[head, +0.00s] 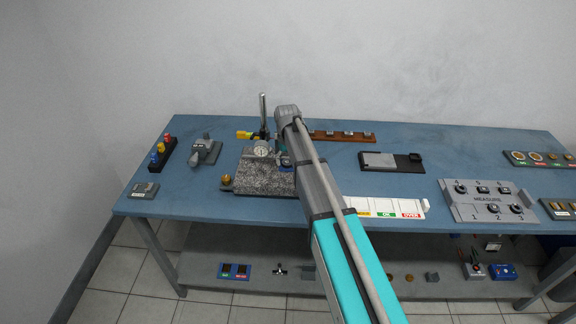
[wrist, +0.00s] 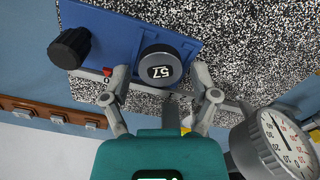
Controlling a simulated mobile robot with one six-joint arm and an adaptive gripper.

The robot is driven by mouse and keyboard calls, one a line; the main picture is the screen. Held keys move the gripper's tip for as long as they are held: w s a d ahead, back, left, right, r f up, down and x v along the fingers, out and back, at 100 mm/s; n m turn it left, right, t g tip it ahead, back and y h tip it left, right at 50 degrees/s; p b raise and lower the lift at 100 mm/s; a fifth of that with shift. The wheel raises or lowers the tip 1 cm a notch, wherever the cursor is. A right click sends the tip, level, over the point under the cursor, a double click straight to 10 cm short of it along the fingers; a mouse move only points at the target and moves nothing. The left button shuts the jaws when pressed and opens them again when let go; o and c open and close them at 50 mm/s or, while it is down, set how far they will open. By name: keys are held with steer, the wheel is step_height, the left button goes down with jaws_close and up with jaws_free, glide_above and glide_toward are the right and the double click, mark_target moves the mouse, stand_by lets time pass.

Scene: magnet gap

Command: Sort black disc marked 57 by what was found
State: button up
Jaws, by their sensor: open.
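The black disc marked 57 (wrist: 160,70) sits on a blue fixture (wrist: 115,30) in the wrist view, its number facing the camera. My gripper (wrist: 161,97) is open, with a finger to either side just short of the disc and nothing between them. A dial gauge (wrist: 282,145) is at the lower right there; it also shows in the head view (head: 262,150). In the head view my arm hides most of the fixture, and I cannot make out the disc. A white strip (head: 352,203) with a yellow, a green OK and a red OVER label lies to the right.
The fixture stands on a speckled granite plate (head: 258,178); a black knob (wrist: 70,48) is at its left in the wrist view. A metal post (head: 263,115) rises behind the gauge. A grey MEASURE panel (head: 460,205) and a dark tray (head: 410,168) lie right. Bare blue tabletop separates them.

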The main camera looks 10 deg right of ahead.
mark_target(288, 162)
steer(key=c, duration=1)
steer(key=shift+r+p, duration=2.55)
steer(key=shift+d, duration=0.1)
